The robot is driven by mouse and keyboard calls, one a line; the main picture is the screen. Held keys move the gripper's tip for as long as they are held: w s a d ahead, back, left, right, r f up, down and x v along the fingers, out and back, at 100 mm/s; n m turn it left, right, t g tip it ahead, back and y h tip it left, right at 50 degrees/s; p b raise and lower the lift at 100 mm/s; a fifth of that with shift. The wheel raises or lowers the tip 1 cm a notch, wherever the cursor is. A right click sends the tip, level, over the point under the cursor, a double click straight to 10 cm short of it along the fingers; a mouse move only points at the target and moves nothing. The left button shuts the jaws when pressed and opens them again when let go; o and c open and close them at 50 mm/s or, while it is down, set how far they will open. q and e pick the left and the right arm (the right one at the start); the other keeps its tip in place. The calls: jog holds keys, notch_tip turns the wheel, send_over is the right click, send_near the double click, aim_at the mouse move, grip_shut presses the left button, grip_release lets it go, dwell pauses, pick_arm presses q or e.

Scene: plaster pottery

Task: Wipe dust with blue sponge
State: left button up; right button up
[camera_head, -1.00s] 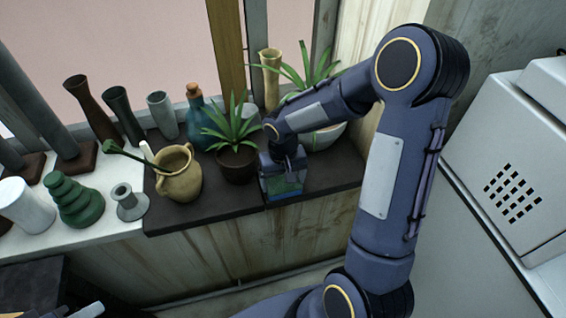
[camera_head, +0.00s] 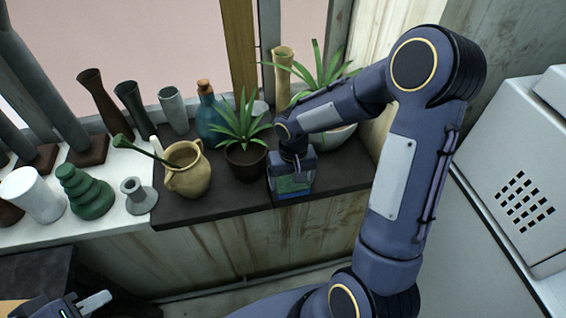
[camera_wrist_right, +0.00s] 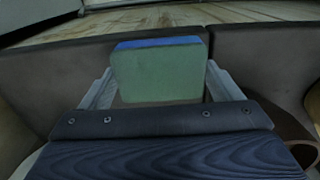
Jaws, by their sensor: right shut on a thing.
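The sponge (camera_head: 293,186), green with a blue layer, is at the front edge of the dark shelf (camera_head: 222,201), right of the dark plant pot. My right gripper (camera_head: 291,172) points down and is shut on it. In the right wrist view the sponge (camera_wrist_right: 158,73) sits between the two fingers, its green face toward the camera and the blue strip along its upper edge. My left gripper (camera_head: 88,304) is low at the left, away from the shelf, partly cut off by the frame. I cannot make out any dust clearly.
A potted plant (camera_head: 246,160) stands close left of the sponge; a plant in a white pot (camera_head: 335,138) is behind my right arm. A yellow jug (camera_head: 187,172), blue bottle (camera_head: 211,118) and several vases stand left. A white cabinet (camera_head: 520,200) is at the right.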

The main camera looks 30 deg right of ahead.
jog(key=r, duration=0.1)
jog(key=r+p, duration=0.2)
jog(key=shift+a, duration=0.25)
jog(key=shift+d+r, duration=0.1)
jog(key=shift+r, duration=0.2)
jog(key=shift+w+r+p, duration=0.1)
jog(key=shift+r+p, duration=0.7)
jog(key=shift+p, duration=0.05)
jog(key=shift+r+p, duration=1)
jog(key=shift+r, duration=0.4)
jog(key=shift+f, duration=0.15)
